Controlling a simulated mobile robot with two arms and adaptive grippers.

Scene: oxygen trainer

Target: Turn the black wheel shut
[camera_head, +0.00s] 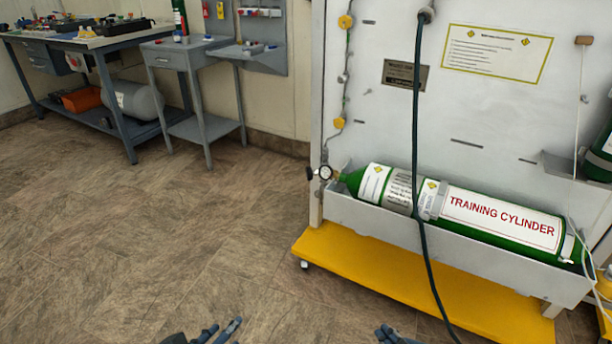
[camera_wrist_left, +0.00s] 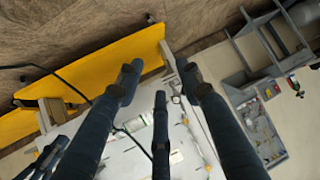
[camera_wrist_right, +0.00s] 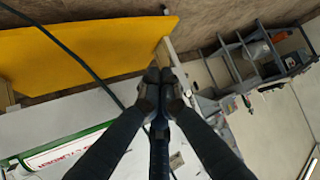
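The black wheel (camera_head: 310,173) is small and sits beside a round gauge (camera_head: 325,172) at the left, neck end of the green training cylinder (camera_head: 400,190). The cylinder lies in a trough on the white panel. My left gripper (camera_head: 218,331) is at the bottom edge of the head view, well below and left of the wheel. Its fingertips (camera_wrist_left: 160,77) are spread, with nothing between them. My right gripper (camera_head: 390,334) is low in front of the yellow base. Its two fingertips (camera_wrist_right: 160,76) are close together and empty; its opening against the third finger is unclear. Neither gripper touches the wheel.
A dark hose (camera_head: 415,130) hangs across the cylinder to the floor. The yellow base (camera_head: 400,275) juts out below the trough (camera_head: 450,246). A workbench (camera_head: 110,40) and a small grey table (camera_head: 185,50) stand at the back left. The floor left of the panel is clear.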

